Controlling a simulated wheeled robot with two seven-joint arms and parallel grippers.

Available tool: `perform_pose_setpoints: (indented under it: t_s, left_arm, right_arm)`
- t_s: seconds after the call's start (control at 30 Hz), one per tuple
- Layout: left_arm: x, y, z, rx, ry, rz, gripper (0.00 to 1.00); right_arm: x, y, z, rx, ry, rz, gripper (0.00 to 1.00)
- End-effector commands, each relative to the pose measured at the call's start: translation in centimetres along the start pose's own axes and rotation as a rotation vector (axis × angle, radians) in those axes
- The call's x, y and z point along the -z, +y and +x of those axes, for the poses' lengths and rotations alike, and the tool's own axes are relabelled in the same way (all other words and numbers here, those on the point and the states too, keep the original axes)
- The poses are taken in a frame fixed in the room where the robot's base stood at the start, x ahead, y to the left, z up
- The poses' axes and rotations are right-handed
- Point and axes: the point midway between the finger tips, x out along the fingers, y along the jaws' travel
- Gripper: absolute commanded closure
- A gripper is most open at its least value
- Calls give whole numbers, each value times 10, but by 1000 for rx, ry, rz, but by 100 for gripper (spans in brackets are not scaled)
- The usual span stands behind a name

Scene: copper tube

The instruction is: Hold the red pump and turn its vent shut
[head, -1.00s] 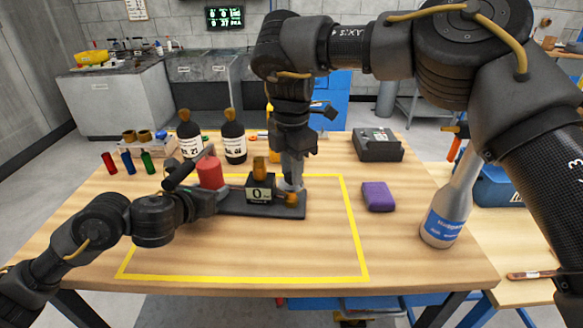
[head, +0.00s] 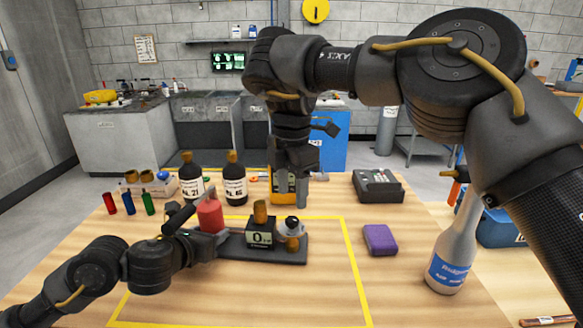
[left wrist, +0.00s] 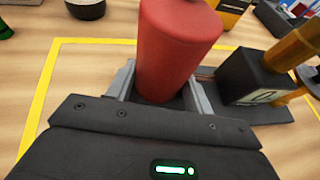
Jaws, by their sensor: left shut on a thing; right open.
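The red pump (head: 210,216) stands upright at the left end of a dark base plate (head: 235,249), with a black lever at its top left. My left gripper (left wrist: 160,92) is shut on it low down, one finger on each side. Right of the pump are a black box reading 0 (head: 260,236) with a brass top, a brass fitting (head: 292,244), and a white-and-black knob (head: 291,226), which may be the vent. My right gripper (head: 302,192) points down, open and empty, above and behind the knob, apparently apart from it. The pump's underside is hidden.
Two dark bottles (head: 235,184) and a yellow meter (head: 283,188) stand behind. A purple block (head: 380,239), a dark device (head: 378,186) and a tall grey bottle (head: 456,245) are on the right.

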Motion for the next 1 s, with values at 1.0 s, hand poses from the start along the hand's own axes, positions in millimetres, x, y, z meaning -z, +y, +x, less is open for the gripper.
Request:
perform_pose_setpoints:
  t_s: [1.0]
  left_arm:
    - [-2, 0, 0, -1, -3, -4, 100]
  right_arm:
    - [-4, -3, -70, -7, 0, -61, 51]
